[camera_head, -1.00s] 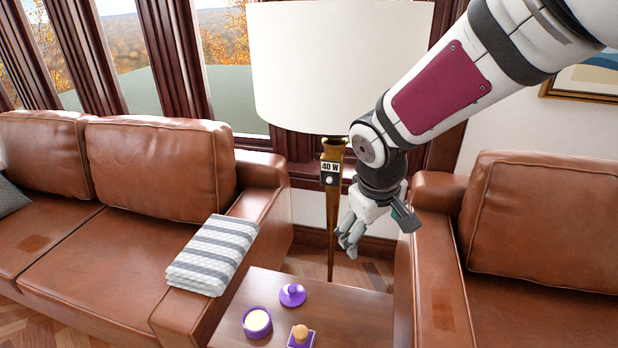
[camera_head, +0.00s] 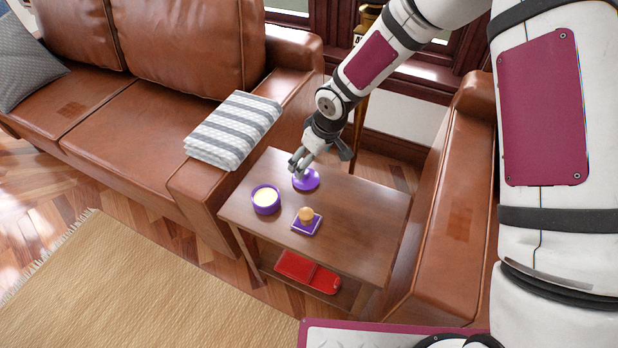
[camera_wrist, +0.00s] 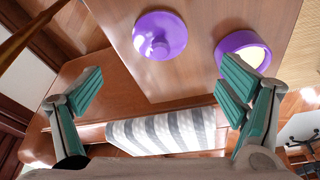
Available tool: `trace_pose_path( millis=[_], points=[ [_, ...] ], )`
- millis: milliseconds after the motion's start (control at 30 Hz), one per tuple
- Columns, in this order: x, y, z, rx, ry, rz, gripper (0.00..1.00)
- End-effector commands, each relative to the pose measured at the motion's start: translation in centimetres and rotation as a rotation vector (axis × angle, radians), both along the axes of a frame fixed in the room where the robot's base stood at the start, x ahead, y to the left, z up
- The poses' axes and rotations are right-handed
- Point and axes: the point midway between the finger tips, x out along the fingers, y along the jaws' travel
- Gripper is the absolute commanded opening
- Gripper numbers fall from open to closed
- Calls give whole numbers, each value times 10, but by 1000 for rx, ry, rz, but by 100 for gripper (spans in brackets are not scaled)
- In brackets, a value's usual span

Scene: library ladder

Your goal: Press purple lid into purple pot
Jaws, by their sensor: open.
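The purple lid (camera_head: 308,181), round with a small knob on top, lies on the wooden side table (camera_head: 365,222). The purple pot (camera_head: 266,207), open at the top with pale contents, stands to its left and nearer the front. My gripper (camera_head: 299,160) is over the lid and hides part of it. In the wrist view the lid (camera_wrist: 159,36) shows ahead of my gripper (camera_wrist: 160,90), between the lines of its two spread fingers and apart from them. The pot (camera_wrist: 246,44) is to the right there, partly behind a finger. My gripper is open and empty.
A square purple block with an orange-brown round top (camera_head: 306,220) stands in front of the lid. A striped folded cloth (camera_head: 234,128) lies on the left sofa arm. A red object (camera_head: 307,271) is on the lower shelf. The table's right side is clear.

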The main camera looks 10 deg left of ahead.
Motion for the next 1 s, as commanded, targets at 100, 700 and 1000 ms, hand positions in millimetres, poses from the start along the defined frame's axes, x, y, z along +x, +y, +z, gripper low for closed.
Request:
trace_pose_path(
  millis=[100,700,1000],
  points=[
    [4,5,-23,-1,2,2,89],
    [14,19,-78,-1,2,0,89],
    [17,22,-90,-1,0,-1,89]
  ],
)
